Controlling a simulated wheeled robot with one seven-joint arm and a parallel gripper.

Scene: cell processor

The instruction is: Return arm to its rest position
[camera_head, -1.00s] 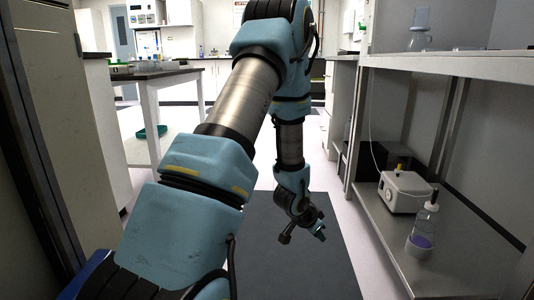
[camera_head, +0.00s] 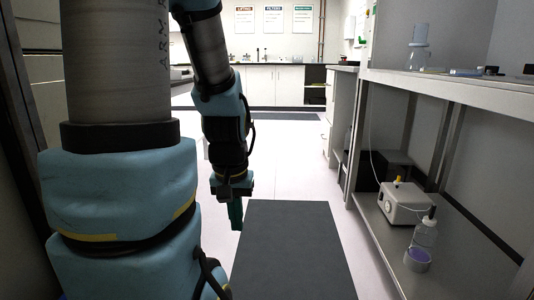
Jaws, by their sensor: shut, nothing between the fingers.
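My arm fills the left and middle of the head view, with its light blue and metal links rising close to the camera. Its end bends down, and my gripper (camera_head: 236,214) hangs in the open aisle, pointing at the floor. The fingers show as a narrow green shape, shut and empty. My gripper is above the far left edge of the dark floor mat (camera_head: 292,250) in the picture, clear of the shelves.
A metal shelf unit (camera_head: 463,84) stands on the right. Its lower shelf holds a white device (camera_head: 402,203) with a tube and a bottle (camera_head: 424,238). A glass vessel (camera_head: 418,48) stands on its upper shelf. White cabinets (camera_head: 276,86) line the back.

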